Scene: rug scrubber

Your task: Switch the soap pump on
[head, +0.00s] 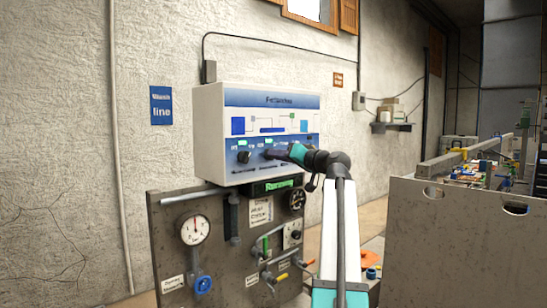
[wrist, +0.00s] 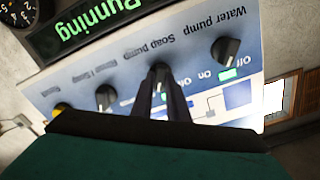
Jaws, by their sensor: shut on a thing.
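The soap pump knob (wrist: 159,72) is a dark rotary knob on the blue and white control panel (wrist: 190,30), which shows upside down in the wrist view. My gripper (wrist: 160,88) is shut on this knob, one dark finger on each side. The fingers hide part of the knob and the marks around it, so I cannot tell its setting. In the head view my gripper (head: 268,154) reaches the front of the panel box (head: 208,130), just right of the water pump knob (head: 243,156). The water pump knob also shows in the wrist view (wrist: 226,50).
Another dark knob (wrist: 105,97) and a yellow knob (wrist: 62,108) sit beside the soap pump knob. A green "Running" display (head: 280,187) is below the box. A grey board (head: 170,240) with gauges and valves stands underneath. A grey cabinet (head: 450,240) is at the right.

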